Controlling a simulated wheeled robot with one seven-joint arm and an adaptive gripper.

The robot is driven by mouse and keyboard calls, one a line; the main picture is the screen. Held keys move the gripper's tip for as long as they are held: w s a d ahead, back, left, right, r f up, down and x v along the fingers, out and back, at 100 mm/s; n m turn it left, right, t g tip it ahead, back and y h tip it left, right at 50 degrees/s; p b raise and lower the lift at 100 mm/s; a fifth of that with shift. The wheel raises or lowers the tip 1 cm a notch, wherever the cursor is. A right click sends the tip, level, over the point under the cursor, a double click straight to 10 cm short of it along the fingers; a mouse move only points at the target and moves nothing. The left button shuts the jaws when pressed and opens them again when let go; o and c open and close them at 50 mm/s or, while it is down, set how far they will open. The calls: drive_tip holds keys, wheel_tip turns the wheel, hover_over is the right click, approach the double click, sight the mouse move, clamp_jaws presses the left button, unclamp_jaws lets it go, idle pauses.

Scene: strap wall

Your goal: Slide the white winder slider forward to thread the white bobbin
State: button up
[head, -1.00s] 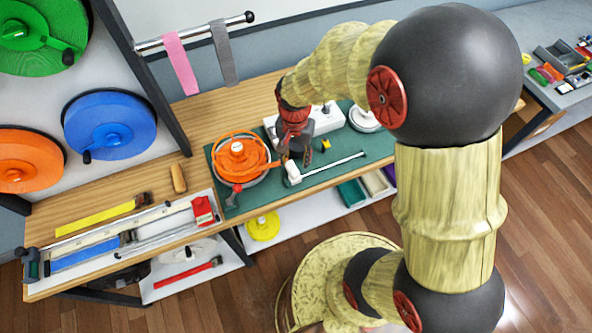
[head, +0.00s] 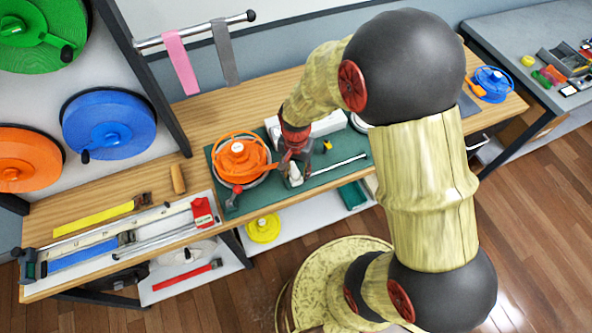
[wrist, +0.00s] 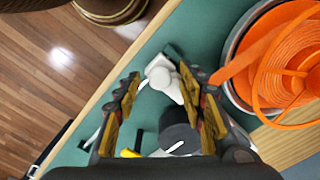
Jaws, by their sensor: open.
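The white slider (head: 295,178) sits at the left end of a thin pale rail (head: 338,165) on the green mat, near the table's front edge. In the wrist view a white block with a round knob (wrist: 164,76) shows between the fingertips, apparently that slider. My gripper (head: 289,168) is at the slider, pointing down. Its two fingers are spread on either side of the knob in the wrist view (wrist: 162,92), and I cannot tell whether they touch it. A white round part (head: 359,122), possibly the bobbin, is mostly hidden behind my arm.
An orange strap reel (head: 240,157) stands just left of my gripper, close to one finger in the wrist view. A dark cylinder (wrist: 180,138) and a small yellow piece (head: 327,146) are close by. A white box (head: 330,124) stands behind. The green mat (head: 222,165) ends near the front edge.

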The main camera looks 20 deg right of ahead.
drive_tip(key=shift+c, duration=1.1)
drive_tip(key=c, duration=0.7)
clamp_jaws()
